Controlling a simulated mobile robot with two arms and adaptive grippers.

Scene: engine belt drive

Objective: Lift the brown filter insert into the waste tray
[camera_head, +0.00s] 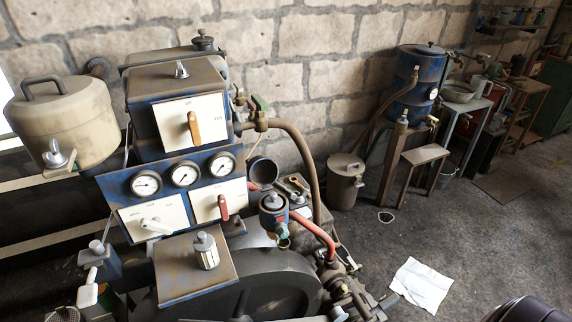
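I cannot pick out the brown filter insert for certain. A brownish, mesh-like round part (66,314) is cut off by the bottom edge at the far left, beside pale capped fittings (90,274); I cannot tell whether it is the insert. No container is clearly recognisable as the waste tray. A small dark tray-like surface (296,186) with little metal parts lies behind the gauge panel, to its right. Neither of my grippers shows. A dark rounded shape (526,309) at the bottom right corner is cut off, and I cannot tell what it is.
The blue engine panel with gauges (184,174) and cream switch boxes fills the left, above a large dark wheel (265,290). A beige lidded tank (62,121) stands left. A milk-can-like pot (345,181), stool (424,155) and white paper (420,285) occupy the floor; the right floor is mostly clear.

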